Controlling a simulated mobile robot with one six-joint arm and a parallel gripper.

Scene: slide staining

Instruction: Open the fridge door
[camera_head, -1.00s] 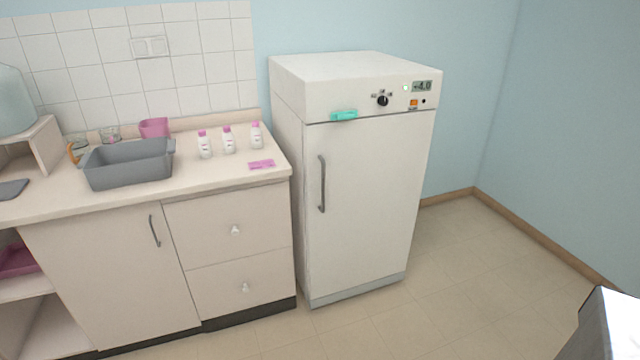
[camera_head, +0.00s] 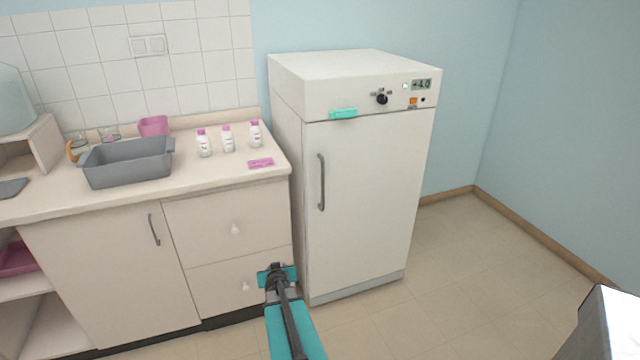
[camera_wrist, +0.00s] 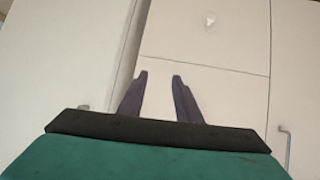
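The white fridge (camera_head: 365,200) stands right of the counter with its door shut. Its grey vertical handle (camera_head: 321,182) is on the door's left side. A teal piece (camera_head: 343,114) sits at the door's top left edge. My gripper (camera_head: 277,268) is in front of the lower drawer, below and left of the fridge handle, and apart from it. In the wrist view my gripper (camera_wrist: 160,76) has its two dark fingers apart with nothing between them, facing the pale drawer fronts.
The counter (camera_head: 215,182) holds a grey basin (camera_head: 128,165), several white bottles with pink caps and a pink packet (camera_head: 261,163). Below are a cupboard handle (camera_head: 153,230) and drawers (camera_head: 225,225). A pale box-like object (camera_head: 608,325) is at lower right. The floor before the fridge is clear.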

